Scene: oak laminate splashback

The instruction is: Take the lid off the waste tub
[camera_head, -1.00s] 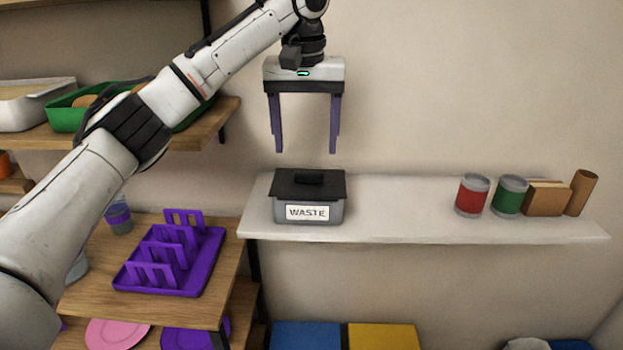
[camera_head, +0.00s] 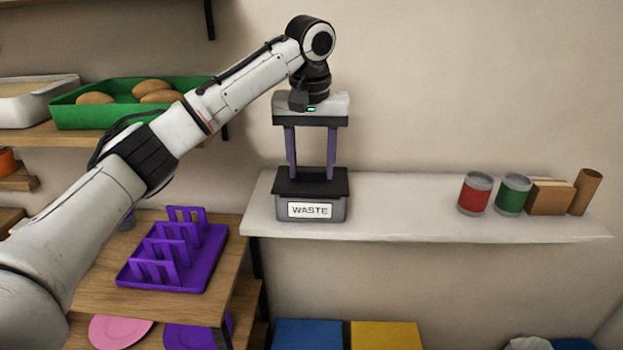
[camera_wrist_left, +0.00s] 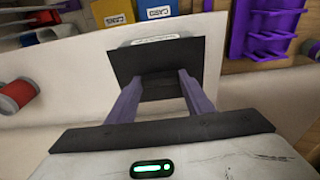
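The waste tub (camera_head: 311,211) is a grey box with a white WASTE label, standing at the left end of the white shelf. Its dark lid (camera_head: 311,187) sits on it, level, with a raised block handle on top. The lid also shows in the left wrist view (camera_wrist_left: 124,66). My left gripper (camera_head: 311,172) points straight down over the lid. Its two purple fingers are at either side of the handle and appear closed against it. The fingers partly hide the handle. My right gripper is in neither view.
On the white shelf (camera_head: 400,210), a red can (camera_head: 474,196), a green can (camera_head: 513,196), a brown box (camera_head: 550,198) and a cardboard tube (camera_head: 586,192) stand at the right. A purple rack (camera_head: 172,252) is lower left. The shelf's middle is clear.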

